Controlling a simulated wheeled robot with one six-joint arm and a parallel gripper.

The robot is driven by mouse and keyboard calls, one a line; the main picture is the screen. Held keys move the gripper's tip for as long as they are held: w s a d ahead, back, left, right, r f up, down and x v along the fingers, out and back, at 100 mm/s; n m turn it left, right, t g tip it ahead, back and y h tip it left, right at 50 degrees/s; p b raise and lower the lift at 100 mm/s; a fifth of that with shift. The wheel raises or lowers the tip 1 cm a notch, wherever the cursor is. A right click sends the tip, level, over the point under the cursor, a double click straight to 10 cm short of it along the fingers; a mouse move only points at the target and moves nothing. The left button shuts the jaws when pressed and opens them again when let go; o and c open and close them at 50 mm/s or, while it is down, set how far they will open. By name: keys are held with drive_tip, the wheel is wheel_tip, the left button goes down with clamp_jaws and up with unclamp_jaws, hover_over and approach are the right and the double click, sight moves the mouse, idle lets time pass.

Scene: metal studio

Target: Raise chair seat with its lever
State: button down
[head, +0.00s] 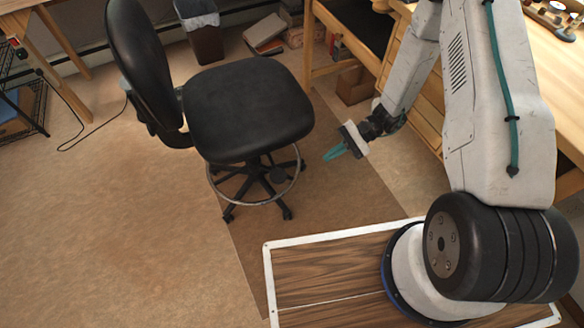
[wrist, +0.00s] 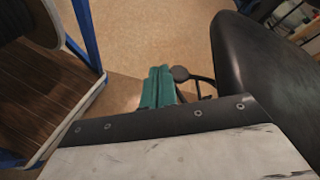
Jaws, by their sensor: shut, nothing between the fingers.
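The black chair (head: 248,108) stands on a brown mat, with a wide padded seat, a backrest at its left, a metal foot ring and a wheeled base. Its seat also fills the right of the wrist view (wrist: 262,70). My gripper (head: 333,153) has teal fingers, shut and empty, to the right of the seat's front right corner and apart from it in the head view. The fingers also show in the wrist view (wrist: 158,84). There, a dark round-ended piece on a thin rod (wrist: 181,74) appears just right of the fingertips. I cannot tell whether it is the lever or touches them.
A wooden workbench (head: 425,105) with drawers stands close at the right. A bin (head: 206,42) and boxes (head: 265,32) lie behind the chair. A wire rack (head: 22,105) stands at far left. The floor left of the chair is mostly open.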

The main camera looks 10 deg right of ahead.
wheel_tip(320, 180, down, 11)
drive_tip(key=w+m+t+y, duration=0.1)
drive_tip(key=w+m+t, duration=0.1)
drive_tip(key=t, duration=0.2)
drive_tip(key=w+f+t, duration=0.2)
drive_tip(key=w+t, duration=0.1)
drive_tip(key=w, duration=0.2)
drive_tip(key=s+a+r+x, duration=0.1)
drive_tip(key=s+x, duration=0.1)
drive_tip(key=x, duration=0.9)
drive_tip(key=shift+s+h, duration=0.4)
drive_tip(key=shift+s, duration=0.1)
drive_tip(key=shift+r, duration=0.25)
